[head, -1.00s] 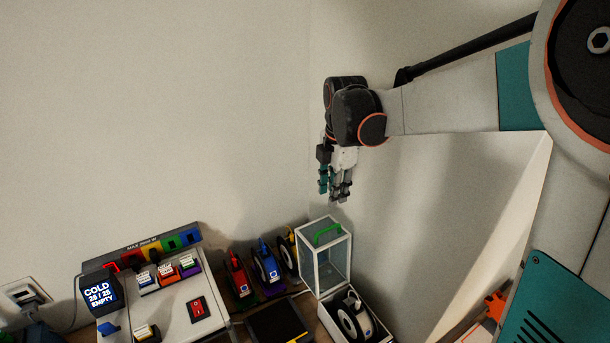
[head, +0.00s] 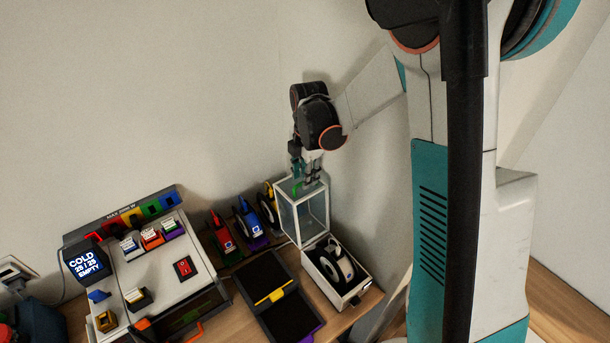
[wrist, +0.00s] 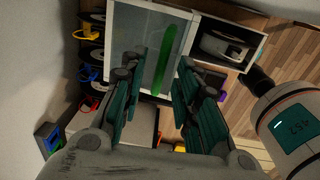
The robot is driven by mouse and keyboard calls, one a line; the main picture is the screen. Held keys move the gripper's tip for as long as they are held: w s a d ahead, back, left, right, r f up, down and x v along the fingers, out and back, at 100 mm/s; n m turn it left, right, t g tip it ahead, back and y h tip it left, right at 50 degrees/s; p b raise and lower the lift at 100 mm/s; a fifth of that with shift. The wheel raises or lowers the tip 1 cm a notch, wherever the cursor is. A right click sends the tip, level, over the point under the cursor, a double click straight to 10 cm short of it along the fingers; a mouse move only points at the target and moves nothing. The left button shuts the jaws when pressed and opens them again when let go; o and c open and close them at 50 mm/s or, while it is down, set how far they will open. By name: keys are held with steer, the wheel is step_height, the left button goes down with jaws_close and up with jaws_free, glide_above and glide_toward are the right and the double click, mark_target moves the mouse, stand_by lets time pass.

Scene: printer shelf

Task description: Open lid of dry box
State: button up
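The dry box (head: 316,217) is a clear-walled box with a white frame, standing at the far right of the shelf. Its lid (wrist: 139,41) looks shut and carries a long green handle (wrist: 164,62); only a bit of the green shows in the head view (head: 296,188). My gripper (head: 308,179) points down right over the lid. In the wrist view my gripper (wrist: 160,66) has its fingers apart, with the handle between them, nearer the right fingers. I cannot tell whether the fingertips touch the lid or handle.
An open white box with a spool (head: 335,265) stands in front of the dry box. Red, blue and yellow spool holders (head: 247,220) stand close on its left. A black tray (head: 266,290) and a grey printer-like machine (head: 165,265) lie further left. The wall is close behind.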

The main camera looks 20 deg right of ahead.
steer(key=shift+f, duration=0.5)
jaws_close()
steer(key=shift+s, duration=0.1)
steer(key=s+d+t+y+b, duration=0.1)
steer(key=s+d+t+b, duration=0.2)
steer(key=s, duration=0.6)
steer(key=shift+r+t+b, duration=0.15)
steer(key=shift+t+b, duration=0.2)
steer(key=shift+t, duration=0.15)
